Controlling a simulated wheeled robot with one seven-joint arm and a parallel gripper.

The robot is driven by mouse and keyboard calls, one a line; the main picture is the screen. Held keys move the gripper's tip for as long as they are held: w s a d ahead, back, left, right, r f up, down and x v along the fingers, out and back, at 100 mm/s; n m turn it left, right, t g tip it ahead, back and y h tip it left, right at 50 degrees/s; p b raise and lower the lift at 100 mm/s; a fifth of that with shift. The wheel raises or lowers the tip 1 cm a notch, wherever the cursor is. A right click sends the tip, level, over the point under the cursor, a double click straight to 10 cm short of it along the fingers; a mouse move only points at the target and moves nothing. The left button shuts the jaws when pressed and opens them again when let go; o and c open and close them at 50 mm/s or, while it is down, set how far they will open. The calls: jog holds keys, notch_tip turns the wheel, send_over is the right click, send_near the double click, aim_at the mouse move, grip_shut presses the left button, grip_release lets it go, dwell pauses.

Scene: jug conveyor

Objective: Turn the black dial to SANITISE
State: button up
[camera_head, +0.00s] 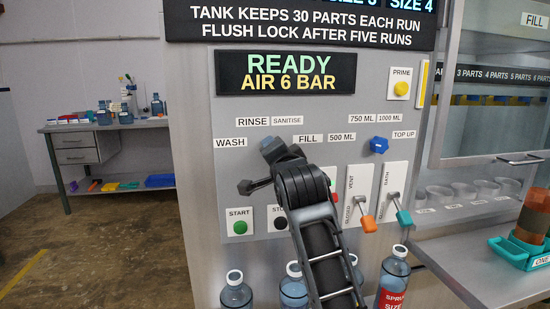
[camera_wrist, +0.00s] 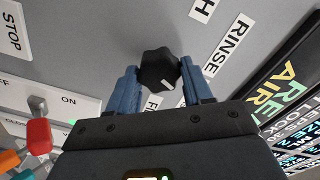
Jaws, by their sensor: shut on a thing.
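The black dial (camera_wrist: 158,67) is a faceted knob on the grey panel in the wrist view. My gripper (camera_wrist: 157,78) has its blue fingers on either side of it, closed on it. In the head view my gripper (camera_head: 270,147) is at the panel among the dial's labels and hides the dial. The SANITISE label (camera_head: 287,121) is above it, right of the RINSE label (camera_head: 252,122). The WASH label (camera_head: 230,142) is at left and the FILL label (camera_head: 307,139) at right.
A blue knob (camera_head: 379,145) is on the panel to the right. Below are the green START button (camera_head: 239,227), an orange-tipped lever (camera_head: 368,222) and a teal-tipped lever (camera_head: 403,216). Bottles (camera_head: 236,291) stand below the panel. The display (camera_head: 286,73) reads READY, AIR 6 BAR.

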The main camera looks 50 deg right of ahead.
dwell(0.3)
jog(key=o, duration=1)
jog(key=shift+o, duration=0.2)
jog(key=shift+s+a, duration=0.1)
jog(key=b+v, duration=0.1)
jog(key=v, duration=0.6)
jog(key=shift+s+a, duration=0.15)
jog(key=shift+s, duration=0.1)
jog(key=shift+f, duration=0.15)
